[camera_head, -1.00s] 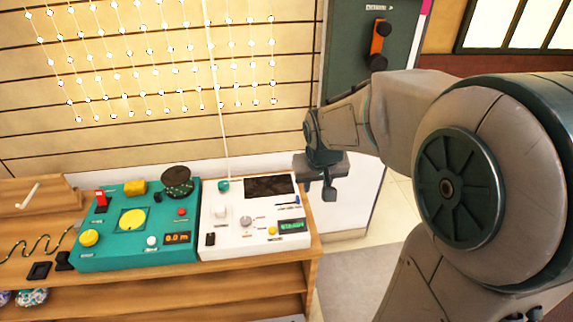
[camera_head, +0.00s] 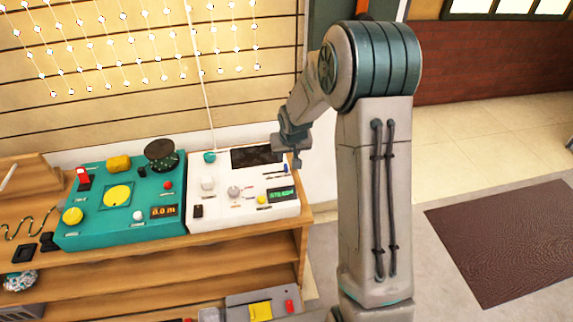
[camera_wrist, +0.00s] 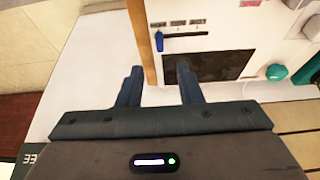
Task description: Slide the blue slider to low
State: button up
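The blue slider (camera_wrist: 159,42) sits at the left end of a dark slot on the white panel (camera_wrist: 230,32) in the wrist view. Three small labels beside the slot are too small to read. In the head view the slider (camera_head: 285,169) is a tiny blue mark near the panel's right edge. My gripper (camera_wrist: 160,84) is open and empty, its two fingers apart. It is near the panel's back right corner and short of the slider, not touching it. In the head view my gripper (camera_head: 290,158) partly covers that corner.
The white panel also carries a dark screen (camera_head: 257,156), several knobs and a green display (camera_head: 282,194). A teal panel (camera_head: 100,225) stands to its left on the wooden shelf (camera_head: 200,249). A slatted wall (camera_head: 240,95) rises behind. A brown mat (camera_head: 510,240) lies on the floor at right.

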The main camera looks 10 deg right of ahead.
aim_at(286, 166)
jog(key=x, duration=0.8)
jog(key=shift+w+f, duration=0.15)
jog(key=shift+f, duration=0.1)
grip_shut()
